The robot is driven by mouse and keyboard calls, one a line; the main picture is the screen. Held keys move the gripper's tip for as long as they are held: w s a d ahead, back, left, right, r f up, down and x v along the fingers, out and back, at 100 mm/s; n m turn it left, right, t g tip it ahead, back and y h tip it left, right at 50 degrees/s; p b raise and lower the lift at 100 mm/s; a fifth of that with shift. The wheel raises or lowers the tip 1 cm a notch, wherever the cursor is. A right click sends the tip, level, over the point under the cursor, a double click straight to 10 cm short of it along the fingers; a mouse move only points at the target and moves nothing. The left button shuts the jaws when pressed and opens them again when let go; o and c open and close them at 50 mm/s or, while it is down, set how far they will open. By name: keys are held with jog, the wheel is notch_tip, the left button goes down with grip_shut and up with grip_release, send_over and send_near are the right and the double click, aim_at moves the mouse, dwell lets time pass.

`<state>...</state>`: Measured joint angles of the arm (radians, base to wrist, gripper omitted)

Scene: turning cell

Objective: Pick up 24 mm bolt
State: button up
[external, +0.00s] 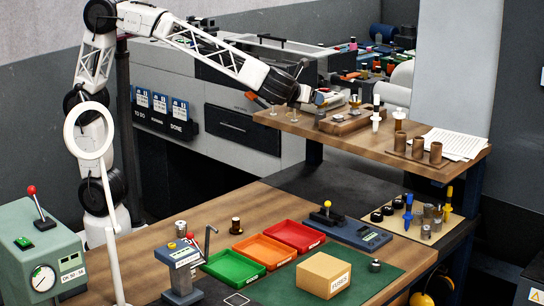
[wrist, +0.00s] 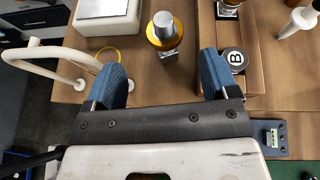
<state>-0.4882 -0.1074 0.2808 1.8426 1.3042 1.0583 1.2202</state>
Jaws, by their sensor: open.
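My gripper (external: 322,98) is over the left part of the raised wooden shelf in the external view. In the wrist view my gripper (wrist: 162,72) shows two blue fingers spread wide, with nothing held between them. A gold-coloured round piece with a grey metal cylinder (wrist: 165,30) stands just beyond the gap between the fingers. I cannot tell whether this piece is the 24 mm bolt; no size marking is readable. A small grey metal part (external: 376,265) sits on the green mat in the external view, and its kind is also unclear.
A wooden block (external: 346,122) holds small parts on the shelf. Brown cups (external: 418,147) and papers (external: 455,143) stand to its right. Green, orange and red trays (external: 268,251) lie on the lower bench.

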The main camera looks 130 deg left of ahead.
aim_at(321, 109)
jog(key=shift+w+a+r+m+y, duration=0.1)
jog(key=shift+w+a+m+y, duration=0.05)
jog(key=shift+a, duration=0.35)
jog(key=shift+w+a+r+m+y, duration=0.1)
jog(key=shift+a+m+y, duration=0.05)
jog(key=shift+a, duration=0.35)
jog(key=shift+a, duration=0.1)
jog(key=shift+x, duration=1.15)
jog(key=shift+a+f, duration=0.1)
jog(key=shift+f, duration=0.05)
jog(key=shift+x, duration=2.45)
